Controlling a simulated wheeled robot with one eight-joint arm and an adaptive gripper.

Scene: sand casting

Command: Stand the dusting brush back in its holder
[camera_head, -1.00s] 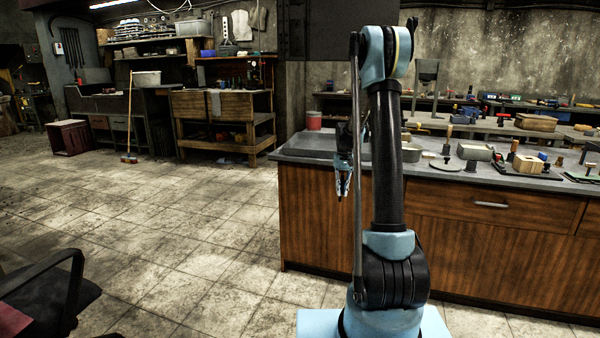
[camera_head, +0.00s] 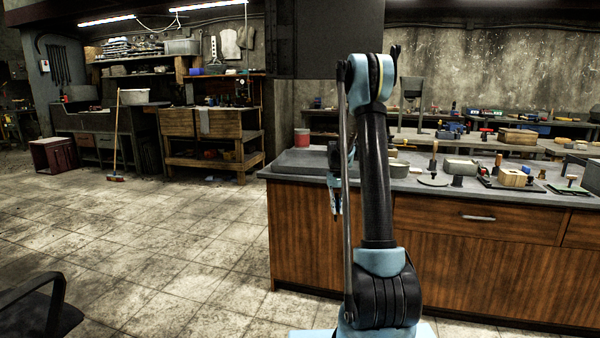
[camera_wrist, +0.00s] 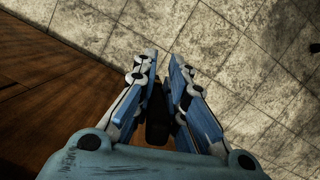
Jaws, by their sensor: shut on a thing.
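My gripper (camera_wrist: 163,75) points down over the floor beside the wooden bench. It is shut on a dark, narrow thing, which I take to be the dusting brush (camera_wrist: 157,118). In the wrist view the brush shows as a dark shape between the blue fingers, mostly in shadow. In the head view my gripper (camera_head: 336,205) hangs in front of the bench's left part, partly behind my arm; the brush cannot be made out there. I cannot pick out the brush's holder for sure among the things on the bench.
A broom (camera_head: 116,140) stands on the floor at the left. A chair (camera_head: 40,305) is at lower left. The tiled floor (camera_head: 190,225) between is clear.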

